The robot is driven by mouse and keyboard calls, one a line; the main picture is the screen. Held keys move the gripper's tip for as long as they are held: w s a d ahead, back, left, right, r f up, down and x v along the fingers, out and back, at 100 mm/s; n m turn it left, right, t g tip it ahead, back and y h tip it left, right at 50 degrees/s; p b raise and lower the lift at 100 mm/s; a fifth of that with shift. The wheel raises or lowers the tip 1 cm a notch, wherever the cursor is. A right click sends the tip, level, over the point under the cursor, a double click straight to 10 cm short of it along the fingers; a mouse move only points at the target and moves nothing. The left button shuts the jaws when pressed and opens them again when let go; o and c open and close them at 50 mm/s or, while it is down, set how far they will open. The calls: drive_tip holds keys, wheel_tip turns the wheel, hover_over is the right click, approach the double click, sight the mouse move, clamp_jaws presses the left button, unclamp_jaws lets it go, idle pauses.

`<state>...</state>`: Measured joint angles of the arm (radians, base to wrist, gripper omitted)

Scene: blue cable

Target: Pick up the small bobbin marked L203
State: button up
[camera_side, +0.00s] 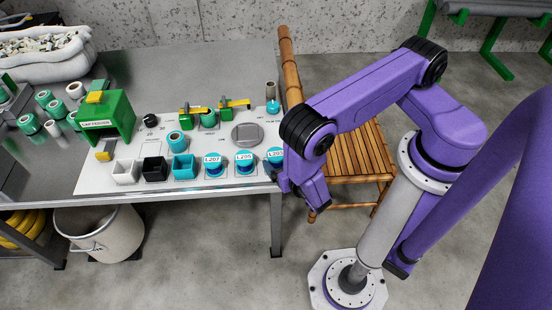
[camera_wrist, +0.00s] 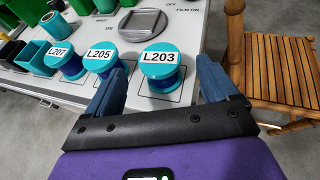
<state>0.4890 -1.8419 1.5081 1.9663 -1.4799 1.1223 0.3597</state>
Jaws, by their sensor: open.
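The bobbin marked L203 (camera_wrist: 160,68) stands upright on the white panel, with a teal top, a white label and a dark blue middle. In the side view the same bobbin (camera_side: 275,155) is partly hidden behind my arm at the panel's right end. My gripper (camera_wrist: 160,85) is open in the wrist view, its two blue fingers to the left and right of the near side of L203. Nothing is held.
Bobbins L205 (camera_wrist: 100,60) and L207 (camera_wrist: 65,58) stand in a row left of L203. Black, white and teal cups stand further left. A grey round plate (camera_wrist: 142,24) lies behind L203. A wooden chair (camera_wrist: 275,75) stands close on the right, beyond the table edge.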

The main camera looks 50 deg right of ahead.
sight(276, 155)
drive_tip(key=shift+x, duration=2.65)
drive_tip(key=shift+r, duration=0.2)
drive_tip(key=c, duration=1.2)
